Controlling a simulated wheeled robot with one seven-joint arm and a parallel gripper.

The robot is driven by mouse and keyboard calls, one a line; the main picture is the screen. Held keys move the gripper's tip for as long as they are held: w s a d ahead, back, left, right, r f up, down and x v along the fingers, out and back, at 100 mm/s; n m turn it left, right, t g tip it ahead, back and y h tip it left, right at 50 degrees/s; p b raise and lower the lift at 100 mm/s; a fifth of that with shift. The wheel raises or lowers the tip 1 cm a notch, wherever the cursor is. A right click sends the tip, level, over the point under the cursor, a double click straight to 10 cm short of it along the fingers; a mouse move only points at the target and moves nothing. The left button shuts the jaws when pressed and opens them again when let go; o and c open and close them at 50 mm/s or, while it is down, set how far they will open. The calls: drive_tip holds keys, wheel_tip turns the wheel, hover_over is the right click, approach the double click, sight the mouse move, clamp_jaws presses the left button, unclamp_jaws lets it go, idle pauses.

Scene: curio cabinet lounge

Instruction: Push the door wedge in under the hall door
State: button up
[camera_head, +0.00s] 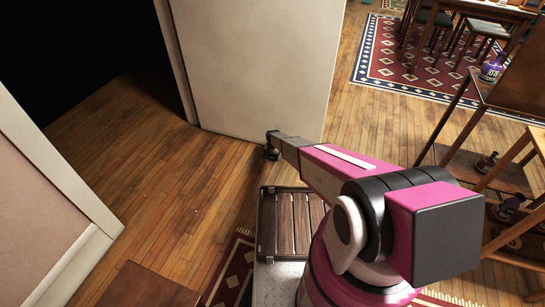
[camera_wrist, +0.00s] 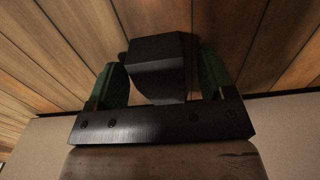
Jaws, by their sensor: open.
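The hall door (camera_head: 262,60) is a pale cream slab standing ajar beside a dark opening. My gripper (camera_head: 271,151) is low at the foot of this door, near its bottom edge. In the wrist view, its two green fingers stand apart on either side of a dark block with a sloped face, which looks like the door wedge (camera_wrist: 157,68). Narrow gaps show between block and fingers. The door's pale face also shows along the bottom of the wrist view (camera_wrist: 38,150). Whether the block's tip is under the door is hidden. In the head view I cannot make the wedge out.
Bare plank floor (camera_head: 165,170) lies left of my arm. A pale wall end (camera_head: 60,190) stands at the left. Wooden shelving (camera_head: 480,165) stands at the right. A patterned rug (camera_head: 400,70) with table and chairs lies beyond the door.

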wheel_tip(320, 180, up, 11)
idle(0.5)
idle(0.3)
drive_tip(key=s+d+r+n, duration=0.1)
drive_tip(key=s+d+r, duration=0.5)
drive_tip(key=s+r, duration=0.7)
drive_tip(key=s+d+r+n, duration=0.1)
drive_tip(key=s+d+r, duration=0.6)
drive_tip(key=s+r, duration=0.6)
drive_tip(key=s+d+r+n, duration=0.2)
drive_tip(key=s+d+r, duration=0.5)
drive_tip(key=s+r, duration=0.6)
wheel_tip(320, 180, up, 4)
drive_tip(key=shift+s+d+r, duration=0.2)
drive_tip(key=shift+s, duration=0.2)
